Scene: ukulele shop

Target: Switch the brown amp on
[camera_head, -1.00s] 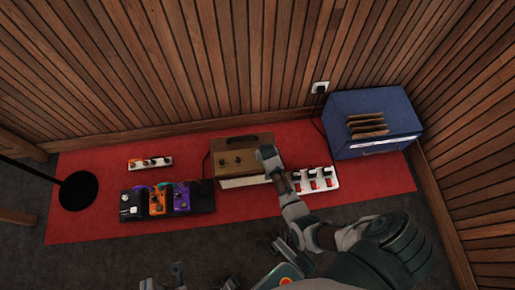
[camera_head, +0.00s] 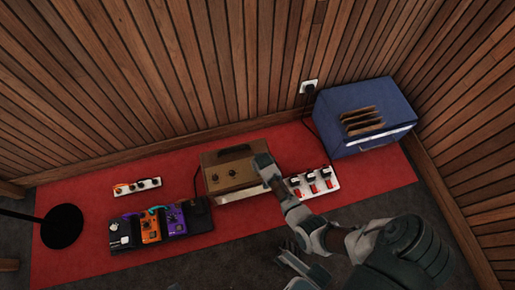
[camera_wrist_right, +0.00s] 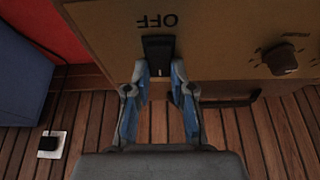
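The brown amp (camera_head: 222,170) stands on the red rug below the wall, with knobs on its top panel. My right gripper (camera_head: 260,161) is at the right end of that panel and hides part of it. In the right wrist view, the amp's panel (camera_wrist_right: 220,55) carries a black rocker switch (camera_wrist_right: 158,48) beside an upside-down "OFF" label. My right gripper (camera_wrist_right: 159,72) is open, its two fingertips apart on either side of the switch's lower end. I cannot tell whether they touch it.
A blue amp (camera_head: 365,118) stands at the right. A white pedal strip (camera_head: 312,182) lies just right of the brown amp. A dark pedalboard (camera_head: 197,217) and a small white pedal strip (camera_head: 138,186) lie left. A wall socket (camera_head: 309,86) is behind.

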